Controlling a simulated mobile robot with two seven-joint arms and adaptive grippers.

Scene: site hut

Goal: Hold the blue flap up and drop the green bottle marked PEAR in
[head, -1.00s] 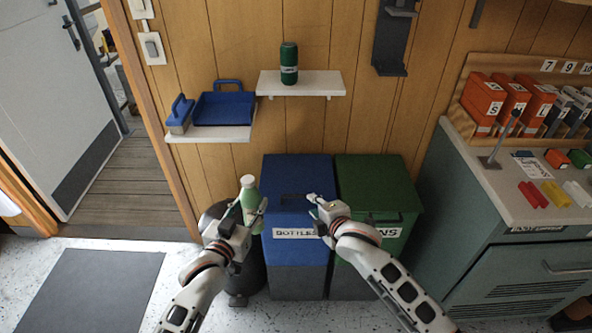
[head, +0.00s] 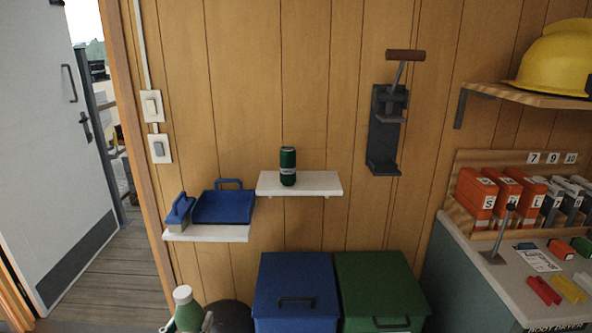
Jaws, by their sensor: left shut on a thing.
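My left gripper (head: 190,325) shows only in part at the bottom edge of the head view. It is shut on a green bottle with a pale cap (head: 186,308), held upright to the left of the blue bin. No marking on the bottle can be read. The blue flap (head: 297,274) with its dark handle lies down on top of the blue bin, and the bin's front is mostly cut off. My right gripper is out of the picture.
A green-lidded bin (head: 378,280) stands right against the blue one. A dark round bin (head: 229,316) is behind the bottle. Above are a shelf with a green can (head: 288,166), a blue dustpan (head: 224,206) and a wall-mounted lever device (head: 385,130). A counter (head: 520,262) stands at right.

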